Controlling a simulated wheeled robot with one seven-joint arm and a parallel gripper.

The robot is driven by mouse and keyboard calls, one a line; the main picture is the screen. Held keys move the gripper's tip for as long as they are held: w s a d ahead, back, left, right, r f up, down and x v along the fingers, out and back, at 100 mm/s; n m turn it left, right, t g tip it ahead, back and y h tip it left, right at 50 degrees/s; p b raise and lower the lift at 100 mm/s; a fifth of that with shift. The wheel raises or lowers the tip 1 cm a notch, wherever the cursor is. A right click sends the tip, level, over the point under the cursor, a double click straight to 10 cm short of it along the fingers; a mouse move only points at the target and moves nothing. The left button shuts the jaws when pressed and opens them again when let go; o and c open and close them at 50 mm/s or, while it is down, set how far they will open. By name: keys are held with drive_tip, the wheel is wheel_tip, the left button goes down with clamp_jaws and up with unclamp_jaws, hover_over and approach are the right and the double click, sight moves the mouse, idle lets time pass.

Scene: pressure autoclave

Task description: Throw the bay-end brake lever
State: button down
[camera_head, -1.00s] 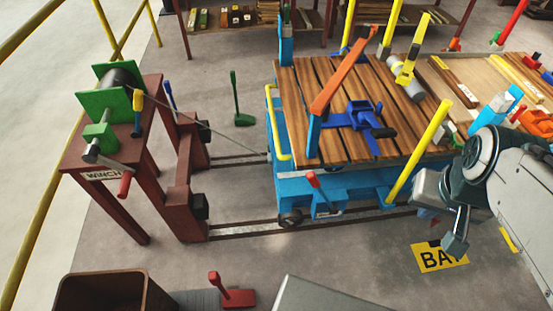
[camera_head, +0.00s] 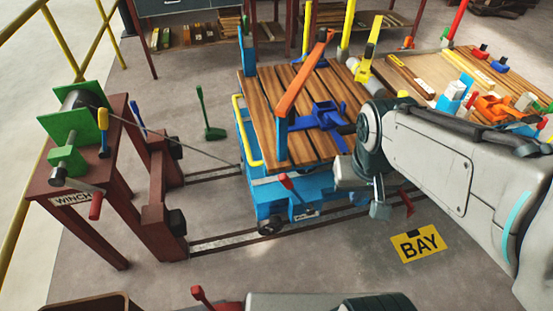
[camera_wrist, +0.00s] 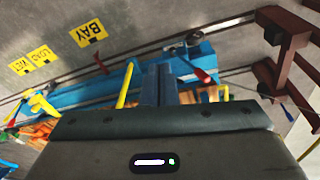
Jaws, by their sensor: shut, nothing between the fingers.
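The blue cart (camera_head: 262,200) with a wooden deck stands on the floor rails. A red-handled lever (camera_head: 286,183) stands tilted on its near side; it also shows in the wrist view (camera_wrist: 204,75). Another red lever (camera_head: 408,203) stands low by the rail, close to the yellow BAY plate (camera_head: 418,244); it also shows in the wrist view (camera_wrist: 101,64). No label shows which is the bay-end brake lever. My gripper (camera_head: 380,210) is shut and empty, between these two levers in the head view and apart from both. Its fingers (camera_wrist: 160,85) point toward the cart's side.
A winch (camera_head: 75,130) on a brown stand is at left, its cable running to the cart. A red lever (camera_head: 200,296) is at the front. A workbench with coloured tools (camera_head: 470,85) is at right. The floor around BAY is open.

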drive_tip(key=w+a+f+n+h+b, duration=0.25)
drive_tip(key=f+h+b, duration=0.2)
drive_tip(key=f, duration=0.45)
drive_tip(key=w+a+f+n+h+b, duration=0.1)
drive_tip(key=w+f+h+b, duration=0.35)
drive_tip(key=f, duration=0.45)
drive_tip(key=w+a+f+n+h+b, duration=0.25)
drive_tip(key=f+b, duration=0.25)
drive_tip(key=f, duration=0.3)
drive_tip(key=w+a+f+n+t+y+b, duration=0.1)
drive_tip(key=w+a+f+n+t+b, duration=0.1)
drive_tip(key=a+f+n+t, duration=0.3)
drive_tip(key=w+a+f+n+t+y+b, duration=0.1)
drive_tip(key=w+a+f+n+t+b, duration=0.2)
drive_tip(key=a+f+n+t+b, duration=0.2)
drive_tip(key=a+f+t, duration=0.3)
drive_tip(key=a+t, duration=0.4)
drive_tip(key=a, duration=0.1)
drive_tip(key=shift+f+y+b, duration=0.2)
drive_tip(key=shift+y+b, duration=0.1)
drive_tip(key=shift+y, duration=0.05)
drive_tip(key=s+d+r+b+x, duration=0.1)
drive_tip(key=d+b+x, duration=0.1)
drive_tip(key=x, duration=1)
drive_tip(key=shift+d+r, duration=0.2)
drive_tip(key=shift+d, duration=0.05)
